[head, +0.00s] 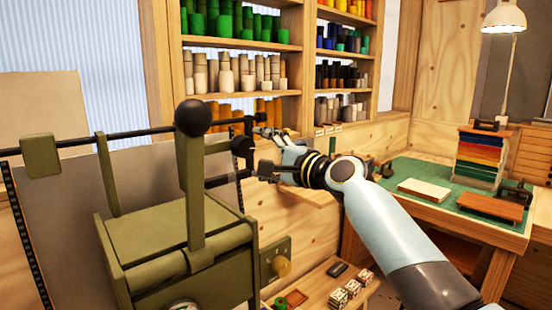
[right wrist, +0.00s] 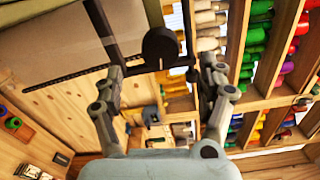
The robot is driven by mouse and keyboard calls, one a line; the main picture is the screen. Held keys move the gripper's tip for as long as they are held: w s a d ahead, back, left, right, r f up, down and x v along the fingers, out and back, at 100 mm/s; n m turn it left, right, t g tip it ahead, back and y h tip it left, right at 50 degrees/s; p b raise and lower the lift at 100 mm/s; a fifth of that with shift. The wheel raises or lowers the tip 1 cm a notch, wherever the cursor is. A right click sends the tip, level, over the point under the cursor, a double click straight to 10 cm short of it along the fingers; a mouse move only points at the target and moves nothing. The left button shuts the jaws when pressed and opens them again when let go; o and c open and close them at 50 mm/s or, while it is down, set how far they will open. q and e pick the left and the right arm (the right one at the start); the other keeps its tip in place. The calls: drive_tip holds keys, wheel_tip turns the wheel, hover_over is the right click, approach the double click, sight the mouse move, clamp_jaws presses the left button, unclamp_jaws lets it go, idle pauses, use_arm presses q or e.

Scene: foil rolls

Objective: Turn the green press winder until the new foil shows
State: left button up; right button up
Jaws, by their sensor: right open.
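The green press (head: 180,240) stands at the left in the head view, with an upright lever topped by a black ball. Dark rods run across behind it, and a dull grey sheet (head: 65,240) hangs there; its pale brownish face shows in the right wrist view (right wrist: 55,45). The winder's dark round end (head: 241,146) is at the right end of a rod. My right gripper (head: 264,152) is beside it, open. In the right wrist view the dark disc (right wrist: 160,48) lies between the spread fingers (right wrist: 140,20); contact cannot be told. My left gripper is out of view.
Shelves with coloured rolls (head: 235,70) stand behind. A bench with a green mat (head: 450,195), stacked coloured sheets and a lamp is at the right. A low wooden shelf (head: 320,285) with small blocks lies below my right arm.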

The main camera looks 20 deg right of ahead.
sight(247, 150)
drive_tip(key=shift+v, duration=2.4)
drive_tip(key=w+a+n+b, duration=0.1)
drive_tip(key=w+n+b, duration=0.2)
drive_tip(key=n, duration=0.3)
drive_tip(key=w+a+n+b, duration=0.2)
drive_tip(key=w+n+b, duration=0.1)
drive_tip(key=n, duration=0.4)
drive_tip(key=w+a+n+b, duration=0.1)
drive_tip(key=w+n+b, duration=0.2)
drive_tip(key=w+n, duration=0.2)
drive_tip(key=shift+a+f+n, duration=0.1)
drive_tip(key=shift+a+n, duration=0.2)
drive_tip(key=shift+n, duration=0.7)
drive_tip(key=shift+b, duration=0.3)
